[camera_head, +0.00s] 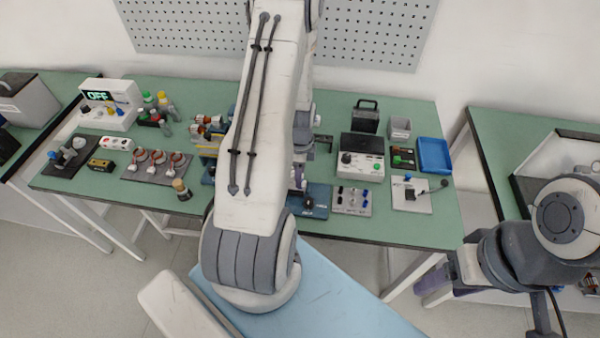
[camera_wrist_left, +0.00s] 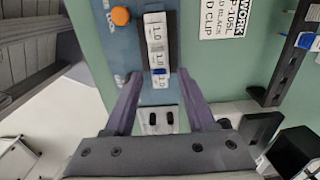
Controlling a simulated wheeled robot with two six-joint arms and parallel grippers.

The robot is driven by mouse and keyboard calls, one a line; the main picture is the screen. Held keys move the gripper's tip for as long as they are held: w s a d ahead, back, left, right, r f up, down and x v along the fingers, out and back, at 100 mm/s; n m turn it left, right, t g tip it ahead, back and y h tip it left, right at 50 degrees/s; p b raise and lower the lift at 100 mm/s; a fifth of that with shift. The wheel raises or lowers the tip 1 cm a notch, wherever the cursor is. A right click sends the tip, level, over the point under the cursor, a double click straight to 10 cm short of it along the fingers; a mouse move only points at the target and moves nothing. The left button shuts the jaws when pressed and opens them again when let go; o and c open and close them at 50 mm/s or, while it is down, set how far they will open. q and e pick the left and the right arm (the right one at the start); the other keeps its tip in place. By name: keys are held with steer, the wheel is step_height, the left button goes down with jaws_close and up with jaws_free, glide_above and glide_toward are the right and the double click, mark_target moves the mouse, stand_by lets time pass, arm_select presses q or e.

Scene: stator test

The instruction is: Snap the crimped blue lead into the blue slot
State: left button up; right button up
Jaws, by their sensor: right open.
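In the left wrist view, a dark holder (camera_wrist_left: 172,30) on a blue fixture plate (camera_wrist_left: 128,48) carries a row of white blocks marked "1.0" (camera_wrist_left: 155,36). The block nearest my gripper has a blue mark (camera_wrist_left: 158,72). I cannot tell whether this is the blue slot or the crimped blue lead. My left gripper (camera_wrist_left: 160,78) has its purple fingers spread, one on each side of the row's near end. I cannot see contact. In the head view my left arm hides most of this fixture. My right gripper (camera_head: 433,283) is open and empty in front of the bench's right end.
An orange button (camera_wrist_left: 120,16) is beside the row. A grey plate with dark and blue pegs (camera_head: 338,207), a tester box (camera_head: 361,167), a white plate with a black item (camera_head: 411,206) and a blue tray (camera_head: 447,153) stand right of my left arm. Several parts crowd the bench's left.

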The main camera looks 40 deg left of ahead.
arm_select(q)
step_height(320, 180, up, 10)
steer(key=b, duration=0.1)
steer(key=shift+r+b, duration=0.25)
steer(key=shift+b, duration=0.1)
stand_by(1.0)
steer(key=s+d+r+n, duration=0.1)
steer(key=d+r, duration=0.3)
steer(key=d, duration=0.6)
steer(key=s+d+r+n, duration=0.1)
steer(key=d+r, duration=0.3)
steer(key=d, duration=0.6)
steer(key=s+d+r+n, duration=0.1)
steer(key=s+d+r, duration=0.1)
steer(key=s+d, duration=0.3)
steer(key=s+d+r+n+h, duration=0.1)
steer(key=s+d+r, duration=0.1)
steer(key=s+d, duration=0.4)
steer(key=s, duration=0.3)
steer(key=shift+r, duration=0.3)
steer(key=shift+s, duration=0.1)
